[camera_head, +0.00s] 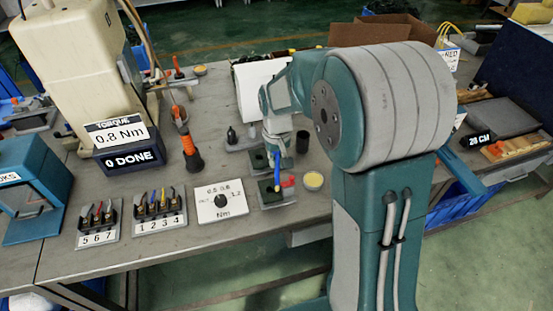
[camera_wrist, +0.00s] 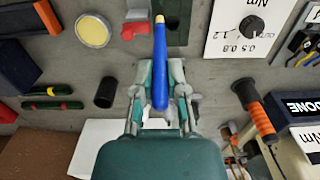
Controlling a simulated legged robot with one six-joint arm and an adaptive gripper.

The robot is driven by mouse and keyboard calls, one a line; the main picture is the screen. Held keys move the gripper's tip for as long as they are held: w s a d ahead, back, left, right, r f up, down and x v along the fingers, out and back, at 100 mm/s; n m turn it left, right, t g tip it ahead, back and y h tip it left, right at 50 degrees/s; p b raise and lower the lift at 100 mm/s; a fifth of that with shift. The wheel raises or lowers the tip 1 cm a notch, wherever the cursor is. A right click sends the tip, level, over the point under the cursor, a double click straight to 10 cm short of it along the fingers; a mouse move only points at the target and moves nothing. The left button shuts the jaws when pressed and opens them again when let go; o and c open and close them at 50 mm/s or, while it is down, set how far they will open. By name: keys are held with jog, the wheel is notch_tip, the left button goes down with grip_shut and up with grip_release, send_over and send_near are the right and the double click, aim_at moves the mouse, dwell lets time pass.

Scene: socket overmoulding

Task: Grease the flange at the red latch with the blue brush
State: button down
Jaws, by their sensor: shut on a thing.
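My gripper (camera_wrist: 160,95) is shut on the blue brush (camera_wrist: 159,65). In the wrist view the brush points away from the gripper, its pale tip (camera_wrist: 160,18) over or at the dark green fixture (camera_wrist: 175,12). The red latch (camera_wrist: 134,30) lies just left of the brush tip. In the head view the brush (camera_head: 277,172) hangs steeply below my gripper (camera_head: 276,148), tip down by the front fixture (camera_head: 266,192), with the red latch (camera_head: 288,183) to its right. The flange is too small to make out, and I cannot tell whether the tip touches anything.
A round pot of yellow grease (camera_head: 313,181) stands right of the fixture; it also shows in the wrist view (camera_wrist: 93,31). A black cup (camera_head: 302,141) stands behind. The torque dial plate (camera_head: 221,203) lies left, with bit racks (camera_head: 160,209) beyond. A second green fixture (camera_head: 258,160) is behind.

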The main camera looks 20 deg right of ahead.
jog(key=shift+s, duration=0.7)
jog(key=shift+w, duration=0.1)
jog(key=shift+w, duration=0.8)
jog(key=shift+s, duration=0.15)
jog(key=shift+s, duration=0.75)
jog(key=shift+w, duration=0.1)
